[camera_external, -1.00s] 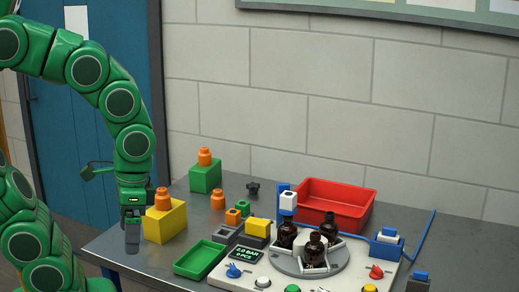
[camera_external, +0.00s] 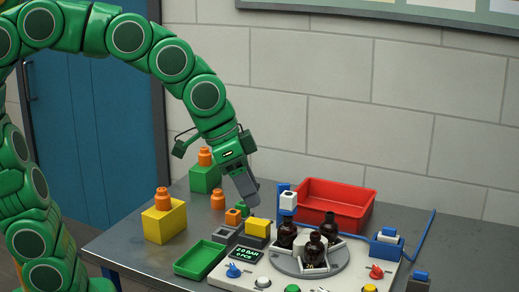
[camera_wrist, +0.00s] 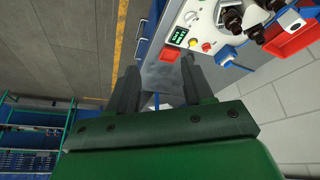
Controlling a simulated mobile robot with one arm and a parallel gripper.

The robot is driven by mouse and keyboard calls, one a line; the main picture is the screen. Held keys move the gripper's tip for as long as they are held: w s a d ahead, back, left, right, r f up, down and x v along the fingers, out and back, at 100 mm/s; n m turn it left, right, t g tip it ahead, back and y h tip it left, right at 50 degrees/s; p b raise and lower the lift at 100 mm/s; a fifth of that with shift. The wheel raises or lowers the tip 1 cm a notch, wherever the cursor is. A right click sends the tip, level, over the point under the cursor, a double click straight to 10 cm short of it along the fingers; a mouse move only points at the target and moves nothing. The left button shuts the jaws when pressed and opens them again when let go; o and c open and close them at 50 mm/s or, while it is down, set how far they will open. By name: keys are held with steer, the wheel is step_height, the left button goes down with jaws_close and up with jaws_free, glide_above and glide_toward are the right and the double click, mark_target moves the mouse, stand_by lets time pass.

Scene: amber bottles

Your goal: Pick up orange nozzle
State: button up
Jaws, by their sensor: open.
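An orange nozzle-like piece (camera_external: 162,198) stands upright on a yellow block (camera_external: 165,222) at the table's left. A similar orange piece (camera_external: 204,156) stands on a green block (camera_external: 205,178) farther back. My gripper (camera_external: 249,198) hangs tilted above the table, to the right of the orange pieces and left of the turntable. In the wrist view, my gripper (camera_wrist: 158,82) is open, with nothing visible held between its fingers.
A turntable (camera_external: 290,264) holds dark amber bottles (camera_external: 313,250). A red bin (camera_external: 335,200) is behind it. A green tray (camera_external: 200,260) lies near the front edge. A white control panel (camera_external: 250,284) carries knobs. A blue post with a white block (camera_external: 288,202) rises near my gripper.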

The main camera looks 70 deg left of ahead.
steer(key=w+d+r+m+t+h, duration=0.1)
steer(key=w+d+r+t, duration=0.1)
steer(key=w+r, duration=0.35)
steer(key=w+d+r+m+t+h, duration=0.1)
steer(key=w+r, duration=0.1)
steer(key=w, duration=0.7)
steer(key=w+a+f+h, duration=0.15)
steer(key=a+f, duration=0.25)
steer(key=a, duration=0.5)
steer(key=w+a+f, duration=0.3)
steer(key=a, duration=0.6)
steer(key=w+a+f+h, duration=0.15)
steer(key=a+f, duration=0.25)
steer(key=a, duration=0.5)
steer(key=m+t+h, duration=0.2)
steer(key=m+h, duration=0.1)
steer(key=m, duration=0.1)
glide_above(228, 213)
steer(key=a, duration=0.2)
step_height(228, 213, down, 22)
steer(key=shift+s+a+f, duration=0.1)
steer(key=shift+s+f, duration=0.1)
steer(key=shift+f, duration=1)
steer(key=shift+s+f, duration=0.2)
steer(key=shift+f, duration=1.85)
steer(key=shift+x, duration=1)
steer(key=shift+w+d+f, duration=0.2)
steer(key=shift+w+d, duration=0.1)
steer(key=shift+w, duration=0.05)
